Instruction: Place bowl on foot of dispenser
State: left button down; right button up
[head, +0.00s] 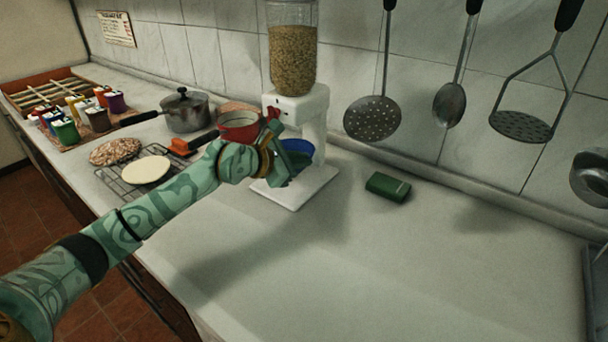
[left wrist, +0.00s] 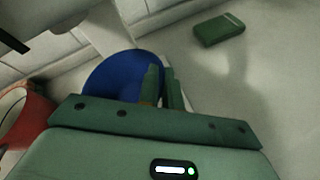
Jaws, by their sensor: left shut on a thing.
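The blue bowl (head: 300,147) is at the dispenser, over the rear part of its white foot (head: 317,181). I cannot tell whether it touches the foot. The dispenser (head: 297,103) has a white body and a clear jar of grain on top. My left gripper (head: 291,167) is shut on the near side of the bowl and hides part of it. In the left wrist view the bowl (left wrist: 112,74) shows dark blue beside the green fingers (left wrist: 162,88) of my left gripper. My right gripper is not in view.
A red pot (head: 240,122) stands just left of the dispenser, close to my left wrist. A lidded pot (head: 186,112), a wire rack (head: 121,181) and coloured jars (head: 66,131) are further left. A green box (head: 388,186) lies on the right. The front counter is clear.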

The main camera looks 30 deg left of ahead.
pick_arm(q)
jog(key=shift+w+d, duration=0.15)
jog(key=shift+w, duration=0.2)
jog(key=shift+f, duration=0.15)
notch_tip(320, 180, down, 3)
jog(key=shift+f+b, duration=0.15)
jog(key=shift+b, duration=0.7)
jog(key=c, duration=1.6)
grip_release()
jog(key=shift+o, duration=0.2)
